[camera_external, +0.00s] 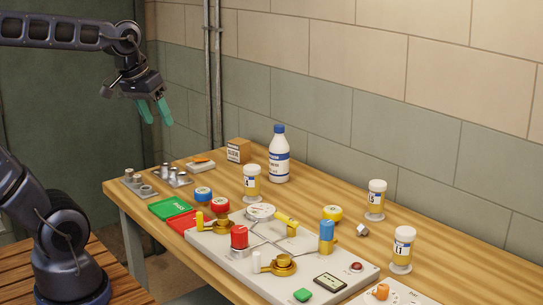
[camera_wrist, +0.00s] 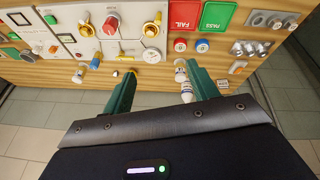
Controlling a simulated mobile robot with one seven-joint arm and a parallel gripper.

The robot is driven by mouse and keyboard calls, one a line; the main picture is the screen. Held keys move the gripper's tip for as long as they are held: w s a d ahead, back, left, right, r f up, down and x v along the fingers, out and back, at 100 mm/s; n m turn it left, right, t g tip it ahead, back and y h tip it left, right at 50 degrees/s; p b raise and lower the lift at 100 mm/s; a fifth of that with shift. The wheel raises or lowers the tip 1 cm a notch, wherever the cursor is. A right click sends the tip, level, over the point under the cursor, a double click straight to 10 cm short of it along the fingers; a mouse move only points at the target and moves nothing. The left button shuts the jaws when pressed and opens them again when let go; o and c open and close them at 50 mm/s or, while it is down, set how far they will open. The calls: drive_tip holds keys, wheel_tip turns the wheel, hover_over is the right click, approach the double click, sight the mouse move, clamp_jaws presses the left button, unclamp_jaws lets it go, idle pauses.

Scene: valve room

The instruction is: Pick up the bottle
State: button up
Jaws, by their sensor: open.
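The bottle (camera_external: 279,155) is white with a blue cap and blue label bands. It stands upright at the back of the wooden table, near the block wall. In the wrist view, the bottle (camera_wrist: 187,92) shows small beside the right finger, which partly covers that area. My gripper (camera_external: 155,111) is open and empty, with green fingers pointing down. It hangs in the air above and to the left of the table's far end, well apart from the bottle. Both fingers of my gripper (camera_wrist: 161,74) also show in the wrist view.
A labelled jar (camera_external: 252,182) stands just in front of the bottle, and a small brown box (camera_external: 238,150) to its left. A valve panel (camera_external: 260,250) fills the table's front middle. Green (camera_external: 169,208) and red cards lie left of it. Two pipes (camera_external: 212,80) run up the wall.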

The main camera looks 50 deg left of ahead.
drive_tip(key=w+a+r+n+h, duration=0.1)
drive_tip(key=w+a+r+n, duration=0.15)
drive_tip(key=w+n, duration=0.65)
drive_tip(key=n+h, duration=0.3)
drive_tip(key=n, duration=1)
hover_over(278, 126)
drive_tip(key=s+a, duration=0.2)
drive_tip(key=a, duration=0.2)
wheel_tip(278, 126, down, 14)
drive_tip(key=shift+g, duration=0.4)
drive_tip(key=x, duration=1)
drive_tip(key=shift+w+d, duration=0.1)
drive_tip(key=shift+d, duration=0.4)
drive_tip(key=shift+c, duration=0.2)
clamp_jaws()
